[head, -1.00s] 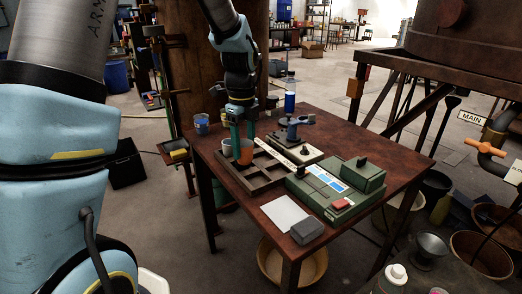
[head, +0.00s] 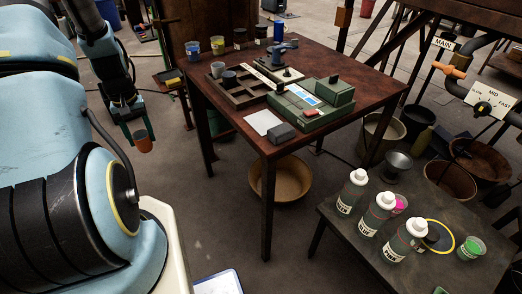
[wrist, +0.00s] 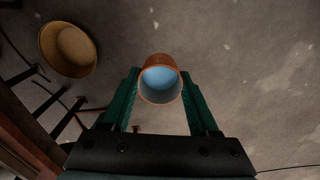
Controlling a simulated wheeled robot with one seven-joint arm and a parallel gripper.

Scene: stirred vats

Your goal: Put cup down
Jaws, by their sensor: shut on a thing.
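My gripper (head: 137,134) is shut on a small orange-brown cup (head: 144,144). It holds the cup in the air left of the brown table (head: 376,72), clear of any surface. In the wrist view, the cup (wrist: 161,97) sits between the green fingers of my gripper (wrist: 161,90). I look into its mouth, which shows pale blue inside; I cannot tell whether that is liquid. Bare floor lies below the cup.
The table bears a compartment tray (head: 240,101) with two cups, a green device (head: 310,101) and several jars. A low bench (head: 330,211) at lower right carries bottles and small cups. A tan basin (head: 291,180) stands under the table.

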